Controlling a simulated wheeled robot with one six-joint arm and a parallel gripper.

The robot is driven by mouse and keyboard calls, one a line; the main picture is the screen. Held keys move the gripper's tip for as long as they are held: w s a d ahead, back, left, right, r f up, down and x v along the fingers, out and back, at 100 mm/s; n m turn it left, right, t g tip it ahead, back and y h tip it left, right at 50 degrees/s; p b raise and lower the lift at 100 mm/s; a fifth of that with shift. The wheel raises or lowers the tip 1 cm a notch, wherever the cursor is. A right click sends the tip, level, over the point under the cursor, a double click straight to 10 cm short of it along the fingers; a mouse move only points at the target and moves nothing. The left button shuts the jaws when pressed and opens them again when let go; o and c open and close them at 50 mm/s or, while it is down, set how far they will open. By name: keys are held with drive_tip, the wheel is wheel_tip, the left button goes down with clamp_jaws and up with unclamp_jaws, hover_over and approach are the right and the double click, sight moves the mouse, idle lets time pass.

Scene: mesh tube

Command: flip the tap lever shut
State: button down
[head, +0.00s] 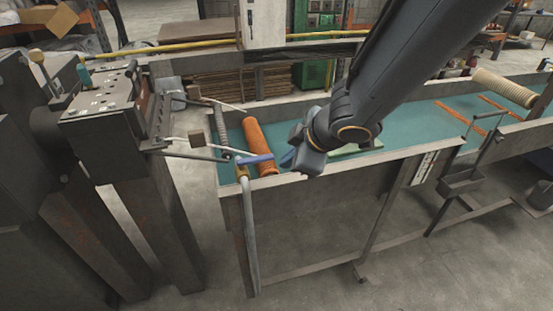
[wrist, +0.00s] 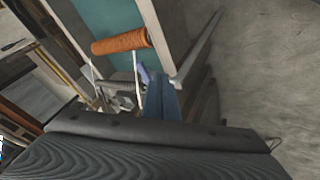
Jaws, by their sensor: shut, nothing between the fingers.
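The tap's blue lever (head: 254,159) sits at the top of a grey pipe (head: 250,230) at the trough's left front corner. It points to the right, roughly across the pipe. The lever also shows in the wrist view (wrist: 144,73), just past my fingers. My gripper (head: 287,159) is shut and empty, a little to the right of the lever's free end. Its blue fingers also show in the wrist view (wrist: 160,98). I cannot tell whether the fingertips touch the lever. The tap's body is partly hidden in the wrist view.
An orange mesh tube (head: 260,147) lies in the trough behind the lever, also in the wrist view (wrist: 121,42). The trough's front wall (head: 310,181) runs below my gripper. A dark machine (head: 102,107) with rods stands at left. Open floor lies in front.

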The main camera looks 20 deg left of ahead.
drive_tip(key=shift+w+p+v, duration=0.15)
drive_tip(key=shift+p+v, duration=0.15)
drive_tip(key=shift+v, duration=0.4)
drive_tip(key=shift+w+p+v, duration=0.1)
drive_tip(key=shift+p+v, duration=0.2)
drive_tip(key=shift+v, duration=0.45)
drive_tip(key=shift+d, duration=0.2)
drive_tip(key=w+d+f+m+h+b, duration=0.2)
drive_tip(key=d+m, duration=0.1)
drive_tip(key=d, duration=0.3)
drive_tip(key=w+d+f+m+t+h+b, duration=0.1)
drive_tip(key=w+d+f+m, duration=0.15)
drive_tip(key=d, duration=0.35)
drive_tip(key=w+d+f+m+h+b, duration=0.1)
drive_tip(key=d+m+h+b, duration=0.1)
drive_tip(key=d+m, duration=0.3)
drive_tip(key=s+d+f+m+g+b, duration=0.1)
drive_tip(key=s+d+f+m, duration=0.1)
drive_tip(key=d, duration=0.3)
drive_tip(key=s+d+f+m+g+b, duration=0.1)
drive_tip(key=s+d+f+m+b, duration=0.1)
drive_tip(key=s+d+m, duration=0.1)
drive_tip(key=s+d+f+m+g+h+b, duration=0.1)
drive_tip(key=s+d+f+m+g, duration=0.1)
drive_tip(key=d, duration=0.5)
drive_tip(key=shift+s+f+m, duration=0.3)
drive_tip(key=shift+s+m, duration=0.6)
drive_tip(key=shift+m, duration=0.25)
